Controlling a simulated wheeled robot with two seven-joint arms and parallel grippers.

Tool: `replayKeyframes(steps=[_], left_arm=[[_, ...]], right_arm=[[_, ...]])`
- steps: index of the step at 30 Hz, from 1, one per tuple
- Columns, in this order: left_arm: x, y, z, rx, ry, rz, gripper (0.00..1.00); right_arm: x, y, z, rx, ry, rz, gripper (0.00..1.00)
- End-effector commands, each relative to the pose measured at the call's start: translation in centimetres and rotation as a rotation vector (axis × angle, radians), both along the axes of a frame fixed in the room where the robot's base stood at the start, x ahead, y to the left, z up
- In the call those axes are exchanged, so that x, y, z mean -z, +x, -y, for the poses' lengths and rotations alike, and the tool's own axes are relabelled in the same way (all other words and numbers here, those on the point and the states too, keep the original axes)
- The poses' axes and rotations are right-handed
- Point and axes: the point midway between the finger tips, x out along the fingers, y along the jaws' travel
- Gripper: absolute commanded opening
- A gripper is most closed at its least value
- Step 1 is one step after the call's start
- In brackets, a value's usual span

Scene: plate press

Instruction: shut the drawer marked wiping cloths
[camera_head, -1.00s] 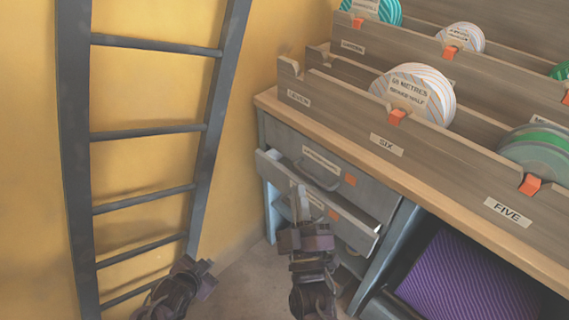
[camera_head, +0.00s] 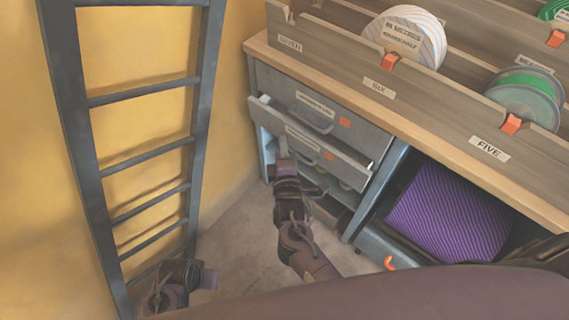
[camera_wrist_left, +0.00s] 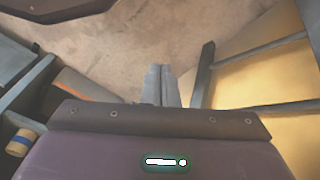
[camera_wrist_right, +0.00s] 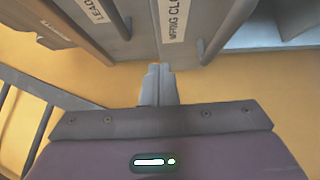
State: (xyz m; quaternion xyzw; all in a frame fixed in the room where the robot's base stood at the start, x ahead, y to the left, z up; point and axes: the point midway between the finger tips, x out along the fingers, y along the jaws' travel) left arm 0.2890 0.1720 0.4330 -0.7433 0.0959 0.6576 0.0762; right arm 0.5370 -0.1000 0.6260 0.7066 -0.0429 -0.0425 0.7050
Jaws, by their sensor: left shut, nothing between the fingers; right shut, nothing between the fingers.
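The wiping cloths drawer (camera_head: 345,163) is the lower of two grey drawers and stands partly open, its top edge jutting out below the upper drawer. Its label (camera_wrist_right: 172,20) is partly cut off in the right wrist view. My right gripper (camera_head: 284,150) is shut and empty, with its tips at the left part of this drawer's front, below the label; the right wrist view shows its shut fingers (camera_wrist_right: 159,72). I cannot tell whether they touch. My left gripper (camera_head: 207,278) is shut and empty, low by the ladder; its fingers (camera_wrist_left: 161,72) point over the floor.
The closed upper drawer (camera_head: 288,84) has a bar handle. A grey ladder (camera_head: 147,155) leans along the yellow wall at left. Wooden racks (camera_head: 325,45) with spools stand on the worktop. A purple ribbed item (camera_head: 450,215) lies in the open bay at right. Bare floor (camera_head: 240,235) lies between.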

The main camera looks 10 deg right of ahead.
Motion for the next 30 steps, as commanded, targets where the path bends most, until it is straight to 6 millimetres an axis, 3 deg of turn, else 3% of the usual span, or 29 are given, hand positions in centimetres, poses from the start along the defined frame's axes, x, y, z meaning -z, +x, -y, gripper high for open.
replayKeyframes(steps=[1, 6, 22, 25, 30], left_arm=[[-0.1, 0.0, 0.0, 0.001, 0.0, -0.001, 0.0], [-0.5, 0.0, 0.1, 0.003, 0.0, -0.002, 0.0], [-0.8, 0.1, 0.1, 0.003, -0.001, 0.001, 0.0], [0.9, -0.3, -0.2, -0.002, 0.002, -0.003, 0.0], [2.1, -0.3, -0.4, -0.008, 0.003, 0.006, 0.0]], right_arm=[[0.1, 0.4, 1.0, 0.004, -0.005, -0.002, 0.0], [0.1, 1.5, 2.5, 0.003, -0.004, 0.0, 0.0], [-0.1, 2.2, 3.3, 0.001, -0.004, 0.0, 0.0], [-0.2, 2.8, 4.2, 0.001, -0.007, -0.001, 0.0], [0.0, 3.5, 5.0, 0.002, -0.004, -0.001, 0.0]])
